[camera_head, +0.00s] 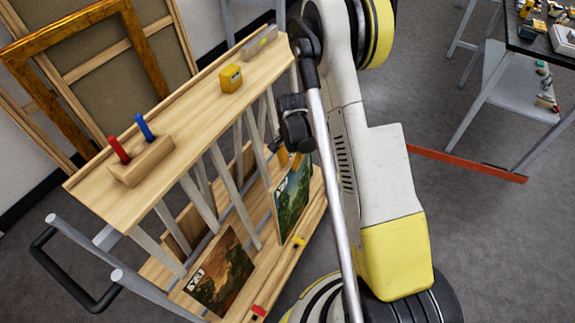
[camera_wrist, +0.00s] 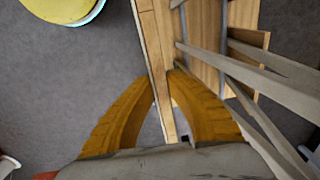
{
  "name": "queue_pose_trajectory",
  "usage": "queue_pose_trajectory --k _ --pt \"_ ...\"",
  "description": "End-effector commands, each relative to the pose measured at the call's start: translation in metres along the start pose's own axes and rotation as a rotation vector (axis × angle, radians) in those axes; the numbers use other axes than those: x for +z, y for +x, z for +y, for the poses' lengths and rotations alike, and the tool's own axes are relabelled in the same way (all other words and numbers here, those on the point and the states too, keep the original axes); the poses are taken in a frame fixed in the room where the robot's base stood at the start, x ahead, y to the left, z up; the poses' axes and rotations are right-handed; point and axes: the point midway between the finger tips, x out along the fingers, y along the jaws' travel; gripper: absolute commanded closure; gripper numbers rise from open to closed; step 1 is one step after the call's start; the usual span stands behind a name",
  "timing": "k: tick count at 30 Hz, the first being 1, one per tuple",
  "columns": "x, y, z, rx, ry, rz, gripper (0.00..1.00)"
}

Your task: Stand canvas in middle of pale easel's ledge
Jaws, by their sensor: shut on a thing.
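A canvas painted with a green and blue landscape (camera_head: 293,202) leans upright in the lower part of a wooden rack. My gripper (camera_head: 290,160) is at its top edge, with its orange fingers partly hidden by my arm. In the wrist view, the two orange fingers (camera_wrist: 164,78) close in on a narrow wooden strip; I cannot tell there which part is canvas edge and which is rack. A second canvas with a brown and orange landscape (camera_head: 221,272) leans in the same rack to the left. I cannot make out a pale easel in either view.
The rack's wooden top (camera_head: 190,110) carries a block with red and blue handles (camera_head: 141,163) and a yellow box (camera_head: 231,78). Grey slanted bars (camera_head: 226,180) divide the rack. A gilt frame (camera_head: 47,98) stands behind. A red strip (camera_head: 470,164) lies on the floor.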

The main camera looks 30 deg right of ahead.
Motion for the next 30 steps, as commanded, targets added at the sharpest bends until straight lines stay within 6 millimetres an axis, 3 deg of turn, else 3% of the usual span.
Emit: queue_pose_trajectory --k 13,25,30 --pt "0.000 -0.023 0.015 0.000 0.000 0.000 1.00" --pt "0.000 -0.024 0.017 0.000 0.000 0.000 1.00" --pt "0.000 -0.024 0.028 0.000 0.003 0.000 1.00"
